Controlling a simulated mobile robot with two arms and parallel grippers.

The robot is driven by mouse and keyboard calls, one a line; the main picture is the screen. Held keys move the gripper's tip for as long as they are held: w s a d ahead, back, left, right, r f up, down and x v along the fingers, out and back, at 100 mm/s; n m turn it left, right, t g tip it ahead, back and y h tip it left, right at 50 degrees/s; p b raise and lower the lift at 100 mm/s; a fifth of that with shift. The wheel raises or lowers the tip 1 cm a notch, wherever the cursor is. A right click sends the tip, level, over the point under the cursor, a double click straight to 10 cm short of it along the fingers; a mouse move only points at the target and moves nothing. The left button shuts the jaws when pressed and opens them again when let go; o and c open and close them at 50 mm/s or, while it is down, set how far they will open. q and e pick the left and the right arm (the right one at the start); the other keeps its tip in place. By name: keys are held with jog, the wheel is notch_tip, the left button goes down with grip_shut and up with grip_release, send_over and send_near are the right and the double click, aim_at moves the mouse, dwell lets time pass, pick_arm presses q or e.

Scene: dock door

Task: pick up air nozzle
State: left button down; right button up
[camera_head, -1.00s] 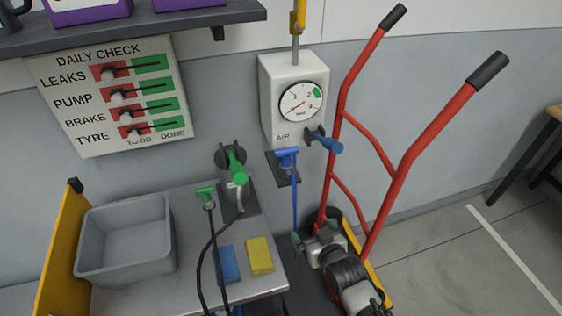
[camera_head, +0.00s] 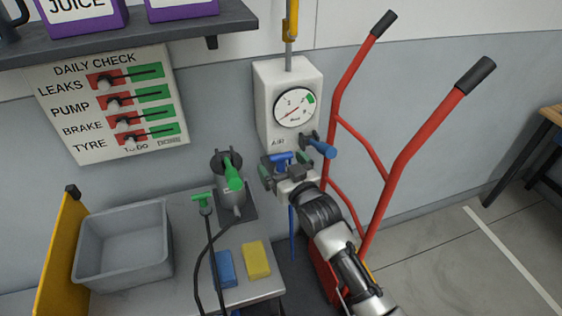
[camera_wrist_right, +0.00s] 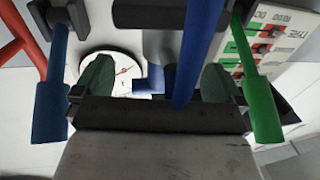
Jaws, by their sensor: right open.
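The blue air nozzle (camera_head: 281,158) sits at its dark holder under the white air box (camera_head: 262,105), with its blue hose (camera_head: 291,228) hanging below. My right gripper (camera_head: 285,165) is at the nozzle, its fingers spread to either side of the blue body in the head view. In the wrist view the open right gripper (camera_wrist_right: 158,82) shows two green finger pads, with the blue nozzle (camera_wrist_right: 190,55) between them, nearer the right pad. I cannot tell whether a finger touches it. My left gripper is out of view.
A blue valve handle (camera_head: 320,147) is just right of the nozzle and a green tap handle (camera_head: 233,175) is left. A green nozzle (camera_head: 202,200) with black hose is on the bench. A grey bin (camera_head: 125,262), sponges and a red hand truck (camera_head: 400,180) are near.

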aim_at(283, 165)
jog(key=shift+x, duration=1.6)
jog(key=shift+d, duration=0.1)
jog(key=c, duration=0.9)
jog(key=shift+r, duration=0.1)
